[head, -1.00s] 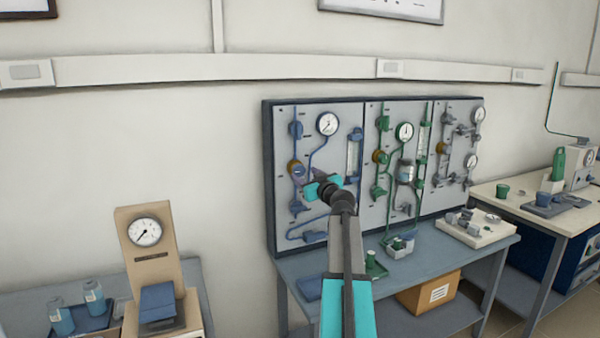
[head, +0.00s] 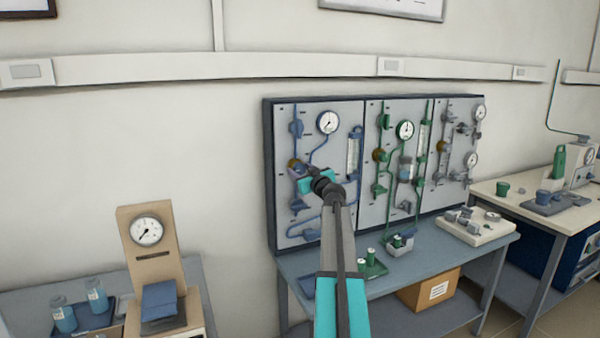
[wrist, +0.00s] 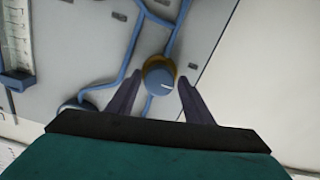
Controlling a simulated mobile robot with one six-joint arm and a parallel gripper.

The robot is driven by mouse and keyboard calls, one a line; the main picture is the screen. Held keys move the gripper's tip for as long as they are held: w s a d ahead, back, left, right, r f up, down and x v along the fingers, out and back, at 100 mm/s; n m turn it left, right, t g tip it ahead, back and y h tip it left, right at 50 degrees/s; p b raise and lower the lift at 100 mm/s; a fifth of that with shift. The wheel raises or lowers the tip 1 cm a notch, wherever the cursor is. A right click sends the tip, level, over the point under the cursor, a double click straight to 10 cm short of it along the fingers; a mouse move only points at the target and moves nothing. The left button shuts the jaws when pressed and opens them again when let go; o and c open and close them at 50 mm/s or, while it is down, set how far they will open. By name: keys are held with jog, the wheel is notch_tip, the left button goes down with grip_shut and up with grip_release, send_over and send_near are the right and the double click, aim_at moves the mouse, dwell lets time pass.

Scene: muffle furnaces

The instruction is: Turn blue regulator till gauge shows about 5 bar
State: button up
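The blue regulator knob (wrist: 159,78) has a brass ring behind it and a pale mark on its face. In the wrist view it sits between the two dark fingers of my gripper (wrist: 158,90), with a gap visible on each side. The gripper is open. In the head view my gripper (head: 297,170) is at the left panel and partly hides the regulator. The round white pressure gauge (head: 328,122) is up and to the right of it on the same panel. Its needle is too small to read as a value.
Blue pipes (wrist: 180,25) run close to the knob. A flowmeter tube (head: 353,155) is to the right on the panel (head: 340,195). The bench (head: 400,262) below holds small green-based parts. A separate gauge stand (head: 150,255) is at the lower left.

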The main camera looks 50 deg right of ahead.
jog(key=c, duration=0.7)
jog(key=shift+s+a+f, duration=0.1)
jog(key=shift+a, duration=0.15)
jog(key=shift+c, duration=0.2)
jog(key=shift+d, duration=0.15)
